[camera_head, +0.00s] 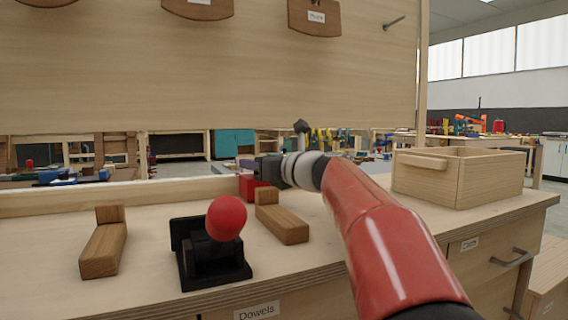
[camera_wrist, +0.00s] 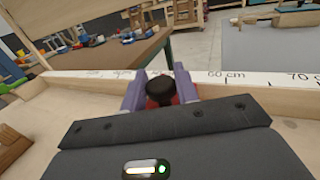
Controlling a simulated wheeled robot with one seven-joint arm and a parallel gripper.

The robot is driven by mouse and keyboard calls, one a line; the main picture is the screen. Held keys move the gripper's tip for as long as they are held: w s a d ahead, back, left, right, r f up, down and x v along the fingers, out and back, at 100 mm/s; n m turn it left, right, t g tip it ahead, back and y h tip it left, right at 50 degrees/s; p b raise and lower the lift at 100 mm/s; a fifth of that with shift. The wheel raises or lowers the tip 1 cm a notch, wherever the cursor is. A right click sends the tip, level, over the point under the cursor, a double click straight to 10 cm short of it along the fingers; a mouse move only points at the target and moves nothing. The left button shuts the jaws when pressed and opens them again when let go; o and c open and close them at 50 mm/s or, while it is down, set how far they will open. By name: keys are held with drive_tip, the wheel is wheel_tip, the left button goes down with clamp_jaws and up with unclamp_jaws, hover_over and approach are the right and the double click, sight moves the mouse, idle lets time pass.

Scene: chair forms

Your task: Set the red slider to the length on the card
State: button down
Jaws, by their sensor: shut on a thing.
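The red slider (camera_head: 248,186) sits at the back of the bench in the head view, beside the wooden fence. My gripper (camera_head: 266,168) reaches it from the right. In the wrist view the two fingers of my gripper (camera_wrist: 160,92) are shut on the slider's black knob (camera_wrist: 160,88); a bit of the red body (camera_wrist: 192,92) shows behind. The white scale strip (camera_wrist: 260,78) runs behind the slider. The slider stands left of the 60 cm mark, with 70 cm further right; the figures at the slider are partly hidden. I cannot make out the card.
Two wooden blocks with raised ends (camera_head: 104,246) (camera_head: 284,222) lie on the bench. A black-based device with a red ball (camera_head: 227,217) stands between them. An open wooden box (camera_head: 458,178) stands at the right. A panel with hanging boards (camera_head: 200,70) rises behind.

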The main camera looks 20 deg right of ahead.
drive_tip(key=shift+a, duration=0.8)
drive_tip(key=c, duration=1.1)
unclamp_jaws()
drive_tip(key=shift+s+d, duration=0.1)
drive_tip(key=shift+s, duration=0.05)
drive_tip(key=v, duration=0.7)
drive_tip(key=shift+s+d, duration=0.1)
drive_tip(key=shift+s, duration=0.15)
drive_tip(key=shift+w+r, duration=0.1)
